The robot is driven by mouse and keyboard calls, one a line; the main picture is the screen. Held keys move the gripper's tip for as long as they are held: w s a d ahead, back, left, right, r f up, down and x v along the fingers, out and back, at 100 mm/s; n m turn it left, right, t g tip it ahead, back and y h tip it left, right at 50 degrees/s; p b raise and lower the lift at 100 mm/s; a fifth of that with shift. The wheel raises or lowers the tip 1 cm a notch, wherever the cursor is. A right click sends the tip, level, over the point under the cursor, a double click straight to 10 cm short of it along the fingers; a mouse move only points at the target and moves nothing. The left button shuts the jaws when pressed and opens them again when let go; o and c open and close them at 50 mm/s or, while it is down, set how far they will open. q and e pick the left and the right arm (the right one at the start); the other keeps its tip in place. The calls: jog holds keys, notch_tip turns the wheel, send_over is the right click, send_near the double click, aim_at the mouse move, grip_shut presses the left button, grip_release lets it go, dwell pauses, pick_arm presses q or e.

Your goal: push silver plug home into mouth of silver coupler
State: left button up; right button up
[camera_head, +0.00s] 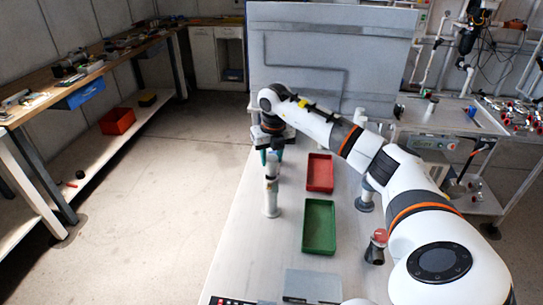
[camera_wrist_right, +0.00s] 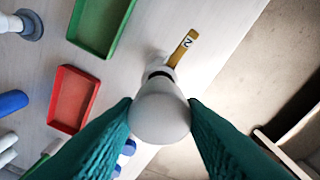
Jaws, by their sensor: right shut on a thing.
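My right gripper (camera_head: 270,157) has teal fingers and is above a pale upright post at the left side of the table. In the right wrist view the gripper (camera_wrist_right: 160,115) is shut on the silver plug (camera_wrist_right: 160,112), a rounded pale grey piece. The silver coupler (camera_head: 271,200) appears to be that upright post, directly below the gripper. In the wrist view the plug hides most of it; a dark ring shows just beyond the plug. I cannot tell how deep the plug sits in the mouth. My left gripper is not in view.
A red tray (camera_head: 320,172) and a green tray (camera_head: 304,240) lie right of the post. A yellow label marked 2 (camera_wrist_right: 182,48) lies by the post's foot. A dark fitting with a red top (camera_head: 377,246) stands further right. Open floor lies left of the table.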

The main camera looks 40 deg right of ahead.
aim_at(271, 168)
jog(key=shift+f+b, duration=1.35)
jog(key=shift+f, duration=0.85)
jog(key=o, duration=1.1)
jog(key=shift+c, duration=0.2)
jog(key=r, duration=0.3)
jog(key=r+b, duration=0.1)
jog(key=r, duration=0.3)
jog(key=s+r+b, duration=0.1)
jog(key=r, duration=0.2)
jog(key=shift+a+r, duration=0.3)
jog(key=shift+r, duration=0.05)
jog(key=shift+s+r, duration=0.2)
jog(key=shift+r, duration=0.4)
